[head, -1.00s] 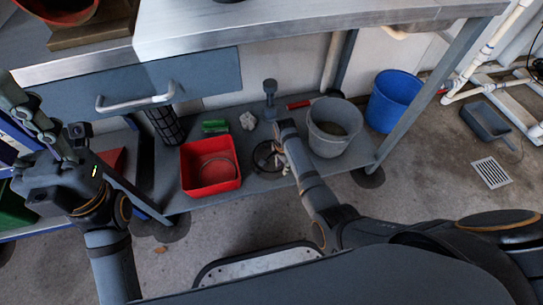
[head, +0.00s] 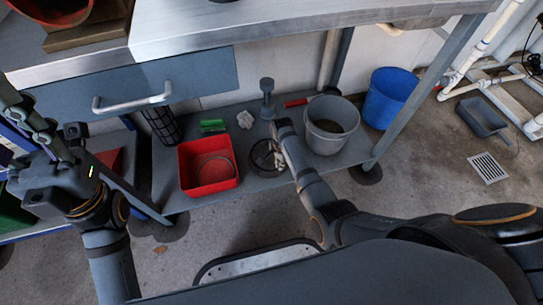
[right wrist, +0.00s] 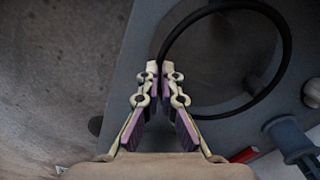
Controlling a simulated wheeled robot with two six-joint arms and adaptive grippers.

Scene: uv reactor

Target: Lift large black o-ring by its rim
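The large black o-ring (head: 253,152) lies at the lower shelf between the red bin and the grey bucket. In the right wrist view the o-ring (right wrist: 286,45) fills the upper right as a wide dark loop. My right gripper (right wrist: 160,68) has its fingertips close together on either side of the ring's left rim, which runs between them. It appears shut on that rim. In the head view the right gripper (head: 279,160) is small and partly hidden by its own wrist. I cannot tell whether the ring is clear of the shelf. My left gripper (head: 40,150) is at the far left, away from the ring; its fingers are unclear.
A red bin (head: 208,185) stands left of the ring, a grey bucket (head: 327,142) right of it. A grey upright tool (head: 267,95) and a pale lump (head: 245,119) are behind. The workbench top (head: 300,22) overhangs the lower shelf (head: 225,196).

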